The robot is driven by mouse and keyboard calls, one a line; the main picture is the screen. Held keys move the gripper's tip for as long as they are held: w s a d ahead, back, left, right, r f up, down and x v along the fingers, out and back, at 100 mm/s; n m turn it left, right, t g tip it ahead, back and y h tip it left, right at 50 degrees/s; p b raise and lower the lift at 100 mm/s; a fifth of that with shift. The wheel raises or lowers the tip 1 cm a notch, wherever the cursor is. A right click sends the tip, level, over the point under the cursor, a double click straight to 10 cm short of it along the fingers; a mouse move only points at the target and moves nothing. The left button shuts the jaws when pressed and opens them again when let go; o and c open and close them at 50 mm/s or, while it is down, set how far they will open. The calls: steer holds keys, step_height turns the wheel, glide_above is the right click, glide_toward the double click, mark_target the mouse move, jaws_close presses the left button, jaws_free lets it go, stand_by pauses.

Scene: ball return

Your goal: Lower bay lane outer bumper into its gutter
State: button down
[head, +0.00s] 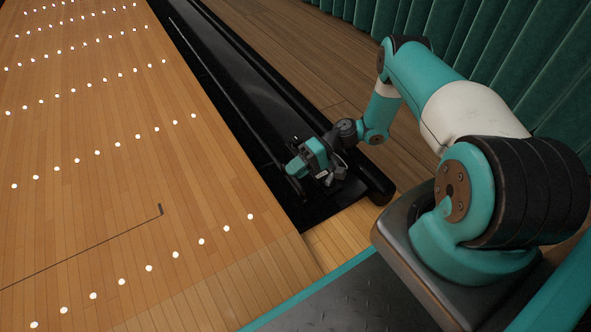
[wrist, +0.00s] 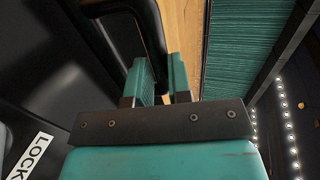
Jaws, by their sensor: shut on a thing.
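The bumper (head: 238,107) is a long thin dark rail along the lane side of the black gutter (head: 275,105) in the head view. My gripper (head: 294,168) is at the near end of this rail, low over the gutter. Its teal fingers (wrist: 160,80) are close together in the wrist view, shut on the bumper. I cannot tell the rail's exact height above the gutter floor.
The wooden lane (head: 110,160) with rows of white dots lies left of the gutter. A black rounded divider (head: 374,183) runs along the gutter's right side. Green curtains (head: 480,40) hang beyond. A white LOCK label (wrist: 31,155) shows on a black surface in the wrist view.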

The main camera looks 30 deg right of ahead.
steer(key=c, duration=1.1)
jaws_free()
steer(key=shift+a+f, duration=0.1)
steer(key=shift+a, duration=0.05)
steer(key=shift+o, duration=0.2)
steer(key=v, duration=1.2)
steer(key=shift+p, duration=0.35)
